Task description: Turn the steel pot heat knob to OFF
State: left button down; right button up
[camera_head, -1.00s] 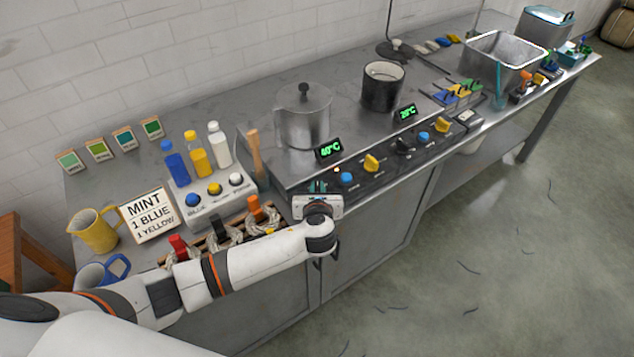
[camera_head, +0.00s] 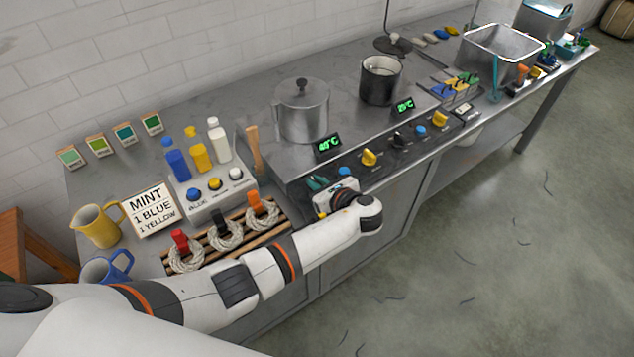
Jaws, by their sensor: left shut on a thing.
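The steel pot (camera_head: 302,112) with a lid stands on the stove top. Its green display (camera_head: 328,146) seems to read 40°C. On the front panel below it are a blue knob (camera_head: 345,171) and a yellow knob (camera_head: 369,157). My left gripper (camera_head: 318,183) is at the left end of this panel, left of the blue knob, its teal fingers pointing to the panel. It is shut on the steel pot heat knob, which the fingers and gripper body hide; its setting cannot be read. My right gripper is not in view.
A dark pot (camera_head: 381,83) stands to the right, with black, blue and yellow knobs (camera_head: 439,119) in front. Rope skeins with coloured clips lie on a wooden rack (camera_head: 248,236) beside my left arm. Bottles, a MINT sign (camera_head: 151,212) and jugs are at left.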

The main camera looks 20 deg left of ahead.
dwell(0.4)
pick_arm(q)
jog(key=c, duration=1.4)
grip_release()
jog(key=shift+c, duration=0.2)
jog(key=v, duration=1.2)
jog(key=shift+b, duration=0.3)
